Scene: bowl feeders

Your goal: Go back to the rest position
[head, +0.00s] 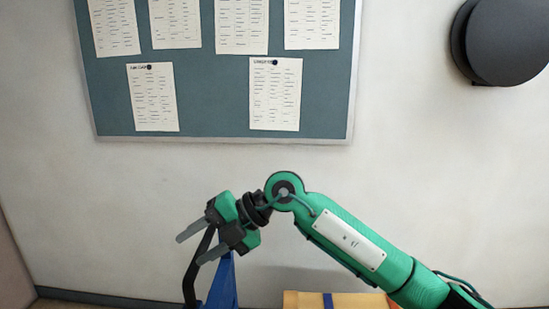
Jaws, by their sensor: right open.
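My right gripper (195,245) comes in on a green arm from the lower right. Its two grey fingers are spread apart and point to the left and slightly down. My left gripper is not in this view.
A grey-blue notice board (215,95) with several paper sheets hangs on the wall (420,180). A dark round fixture (505,40) is at the upper right. A blue upright part (223,285) and a yellow-orange object (305,300) show at the bottom edge, mostly cut off.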

